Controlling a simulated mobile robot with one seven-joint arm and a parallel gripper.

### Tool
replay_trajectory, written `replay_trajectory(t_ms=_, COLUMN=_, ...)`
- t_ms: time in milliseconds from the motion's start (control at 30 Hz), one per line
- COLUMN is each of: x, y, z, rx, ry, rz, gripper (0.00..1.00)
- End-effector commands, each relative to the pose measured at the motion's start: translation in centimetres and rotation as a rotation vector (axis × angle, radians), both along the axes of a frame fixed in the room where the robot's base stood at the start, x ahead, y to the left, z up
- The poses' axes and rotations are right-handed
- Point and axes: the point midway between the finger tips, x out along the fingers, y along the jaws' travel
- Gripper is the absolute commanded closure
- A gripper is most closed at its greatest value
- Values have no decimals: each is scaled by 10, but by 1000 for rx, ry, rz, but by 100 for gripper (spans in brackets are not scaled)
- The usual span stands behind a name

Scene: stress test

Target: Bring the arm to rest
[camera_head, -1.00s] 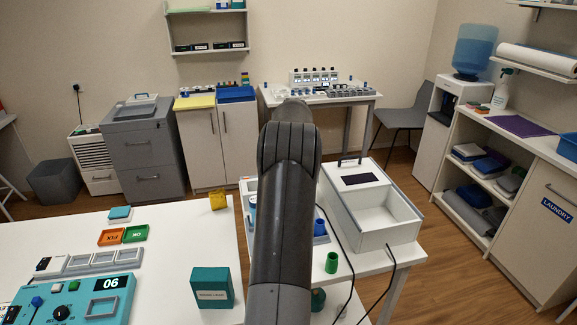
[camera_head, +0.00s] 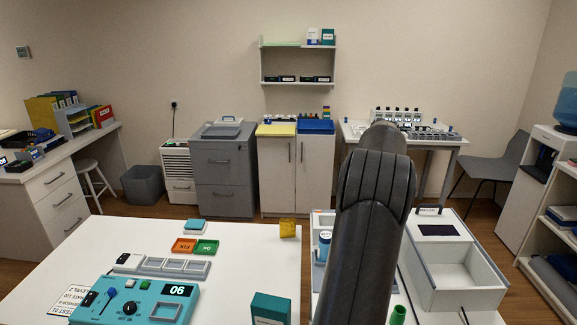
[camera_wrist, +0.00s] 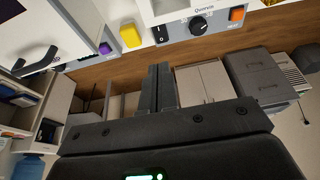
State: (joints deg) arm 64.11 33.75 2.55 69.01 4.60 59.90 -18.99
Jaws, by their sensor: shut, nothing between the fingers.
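My arm (camera_head: 372,210) stands up in the right half of the head view, dark grey, bent at a joint near the top. The gripper itself does not show in the head view. In the wrist view my gripper (camera_wrist: 158,88) shows two dark fingers side by side, touching, with nothing between them. The wrist view looks tilted, with a bench edge across the top and cabinets below it.
A white table (camera_head: 90,245) holds a teal device (camera_head: 130,305), orange and green trays (camera_head: 195,246), a yellow cup (camera_head: 288,228) and a teal box (camera_head: 270,308). An open white box (camera_head: 450,260) stands right of my arm. Cabinets (camera_head: 295,170) line the back wall.

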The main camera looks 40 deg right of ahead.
Motion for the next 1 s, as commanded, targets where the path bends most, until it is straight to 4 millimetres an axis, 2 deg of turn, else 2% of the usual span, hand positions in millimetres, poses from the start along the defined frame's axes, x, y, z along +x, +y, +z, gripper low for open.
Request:
replay_trajectory(t_ms=233, x=3, y=5, z=3, rx=-2, ry=-1, rz=6, gripper=100)
replay_trajectory(t_ms=367, x=23, y=35, z=19, rx=-10, ry=-3, rz=40, gripper=100)
replay_trajectory(t_ms=467, x=47, y=82, z=39, rx=-21, ry=-6, rz=88, gripper=100)
replay_trajectory(t_ms=500, x=55, y=104, z=48, rx=-25, ry=-8, rz=111, gripper=100)
replay_trajectory(t_ms=700, x=82, y=216, z=82, rx=-44, ry=-19, rz=217, gripper=100)
replay_trajectory(t_ms=867, x=84, y=304, z=101, rx=-58, ry=-34, rz=303, gripper=100)
replay_trajectory(t_ms=1000, x=73, y=376, z=110, rx=-68, ry=-49, rz=377, gripper=100)
